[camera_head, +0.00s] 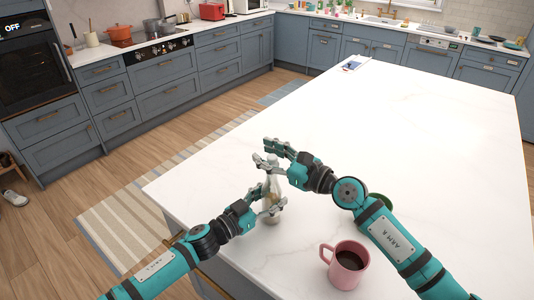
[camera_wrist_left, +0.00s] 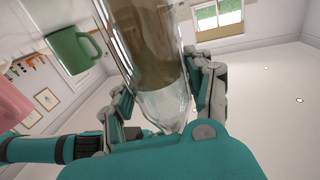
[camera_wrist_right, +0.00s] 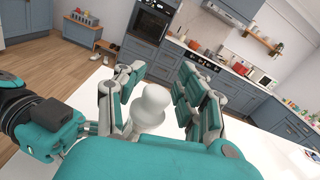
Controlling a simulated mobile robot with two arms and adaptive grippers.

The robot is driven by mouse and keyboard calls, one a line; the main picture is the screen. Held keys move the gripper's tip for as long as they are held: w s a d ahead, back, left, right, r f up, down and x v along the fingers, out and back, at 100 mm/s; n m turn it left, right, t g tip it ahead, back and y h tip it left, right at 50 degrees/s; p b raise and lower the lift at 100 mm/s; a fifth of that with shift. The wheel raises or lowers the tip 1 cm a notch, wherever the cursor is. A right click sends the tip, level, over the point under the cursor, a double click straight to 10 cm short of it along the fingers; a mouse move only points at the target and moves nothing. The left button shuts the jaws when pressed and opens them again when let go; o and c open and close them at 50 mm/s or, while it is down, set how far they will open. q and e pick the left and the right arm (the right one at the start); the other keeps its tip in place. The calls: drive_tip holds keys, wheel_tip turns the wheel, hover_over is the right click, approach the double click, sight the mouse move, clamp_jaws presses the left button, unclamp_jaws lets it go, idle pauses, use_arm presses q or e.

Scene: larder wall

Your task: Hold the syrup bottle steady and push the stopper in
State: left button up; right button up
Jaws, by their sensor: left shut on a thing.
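The syrup bottle (camera_head: 271,217) is clear glass with brownish contents and stands on the white island near its left edge. My left gripper (camera_head: 272,207) is shut on it; in the left wrist view the glass (camera_wrist_left: 150,50) fills the space between the fingers. A pale, rounded stopper (camera_wrist_right: 151,103) shows in the right wrist view between the fingers of my right gripper (camera_wrist_right: 155,95). The right fingers are spread, with a gap at the right finger. In the head view this gripper is over the bottle's top. How deep the stopper sits in the neck is hidden.
A pink mug (camera_head: 347,266) with dark liquid stands right of the bottle, near my right arm. A green mug (camera_head: 380,201) is partly hidden behind that arm. A clipboard (camera_head: 355,63) lies at the far end. The middle of the island (camera_head: 400,130) is clear.

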drive_tip(key=v, duration=1.2)
use_arm(q)
drive_tip(key=o, duration=1.6)
drive_tip(key=shift+o, duration=0.2)
